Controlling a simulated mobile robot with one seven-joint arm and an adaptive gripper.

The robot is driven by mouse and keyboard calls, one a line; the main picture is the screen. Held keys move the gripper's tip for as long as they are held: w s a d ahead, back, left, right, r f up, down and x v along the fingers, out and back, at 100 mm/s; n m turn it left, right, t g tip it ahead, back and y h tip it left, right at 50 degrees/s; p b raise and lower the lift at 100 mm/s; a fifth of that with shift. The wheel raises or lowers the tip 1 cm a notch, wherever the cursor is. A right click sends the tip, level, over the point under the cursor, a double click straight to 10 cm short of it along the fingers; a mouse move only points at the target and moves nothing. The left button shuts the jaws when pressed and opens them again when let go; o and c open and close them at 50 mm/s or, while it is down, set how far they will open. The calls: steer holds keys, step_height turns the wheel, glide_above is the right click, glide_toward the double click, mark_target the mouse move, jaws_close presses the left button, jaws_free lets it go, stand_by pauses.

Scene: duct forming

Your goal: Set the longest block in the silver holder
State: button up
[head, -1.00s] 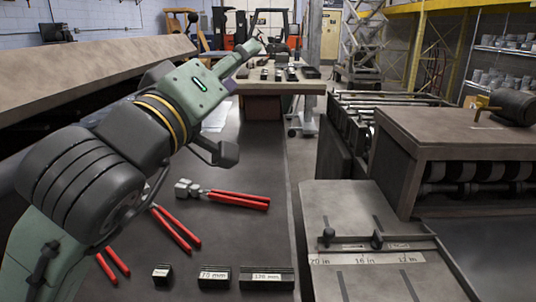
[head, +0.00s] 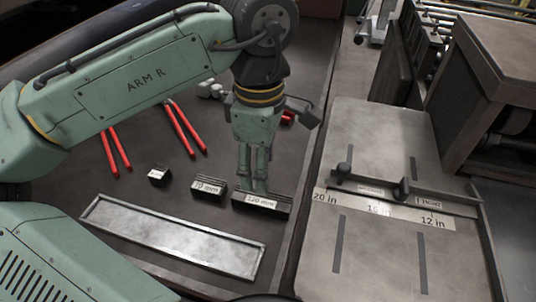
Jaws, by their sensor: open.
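The longest block (head: 277,204) is dark, with a white label that reads 120 mm. It lies on the dark bench at the right end of a row of blocks. A middle-length labelled block (head: 208,188) and a short block (head: 158,175) lie to its left. The silver holder (head: 170,237) is a long, shallow, rimmed tray in front of the blocks, and it is empty. My gripper (head: 254,188) points down at the longest block, its fingers open. The fingertips overlap the block's top in the picture; I cannot tell whether they touch it.
Red-handled pliers (head: 186,128) and more red handles (head: 116,150) lie behind the blocks. A metal table (head: 385,245) with an inch scale and a dark bar stands at the right. The bench's right edge runs close beside the longest block.

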mark_target(262, 198)
step_height(262, 198, down, 9)
steer(key=b, duration=0.6)
steer(key=shift+r+b, duration=0.1)
steer(key=shift+b, duration=0.2)
steer(key=shift+c, duration=0.4)
jaws_close()
steer(key=shift+r, duration=0.15)
step_height(262, 198, up, 9)
steer(key=p, duration=0.8)
steer(key=shift+s, duration=0.1)
